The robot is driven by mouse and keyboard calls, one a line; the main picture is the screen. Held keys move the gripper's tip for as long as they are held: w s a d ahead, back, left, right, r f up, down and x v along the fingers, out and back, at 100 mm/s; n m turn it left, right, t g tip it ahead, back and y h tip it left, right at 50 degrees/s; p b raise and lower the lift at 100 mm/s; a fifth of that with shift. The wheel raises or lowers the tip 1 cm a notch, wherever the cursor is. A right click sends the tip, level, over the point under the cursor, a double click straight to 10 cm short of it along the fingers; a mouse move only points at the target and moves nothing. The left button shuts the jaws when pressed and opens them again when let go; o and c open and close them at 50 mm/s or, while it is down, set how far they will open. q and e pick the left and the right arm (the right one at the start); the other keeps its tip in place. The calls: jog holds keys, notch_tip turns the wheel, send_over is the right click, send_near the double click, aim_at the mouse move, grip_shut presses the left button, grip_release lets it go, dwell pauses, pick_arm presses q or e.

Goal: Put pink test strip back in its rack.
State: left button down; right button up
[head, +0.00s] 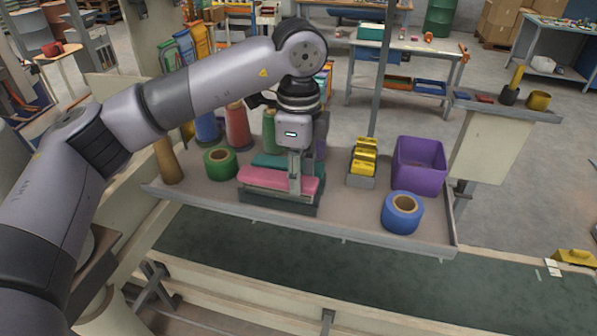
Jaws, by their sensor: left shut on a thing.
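The pink test strip (260,180) is a long flat pink block on the tray-like shelf. It lies level along the front of a dark grey-green rack (275,204), with a teal strip (275,160) just behind it. My left gripper (296,184) points straight down from above and is shut on the pink strip toward its right end. The fingers hide part of the strip and of the teal one. I cannot tell whether the strip rests fully in the rack or is held slightly above it. My right gripper is not in view.
A green tape roll (220,163) and thread cones stand left of the rack. Yellow blocks (364,157) in a holder, a purple bin (418,166) and a blue tape roll (402,212) stand to the right. The shelf has a raised front lip (370,245).

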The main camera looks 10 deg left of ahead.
pick_arm(q)
jog(key=shift+f+b, duration=0.7)
jog(key=shift+f, duration=0.2)
jog(key=c, duration=1.1)
grip_release()
jog(key=shift+r, duration=0.1)
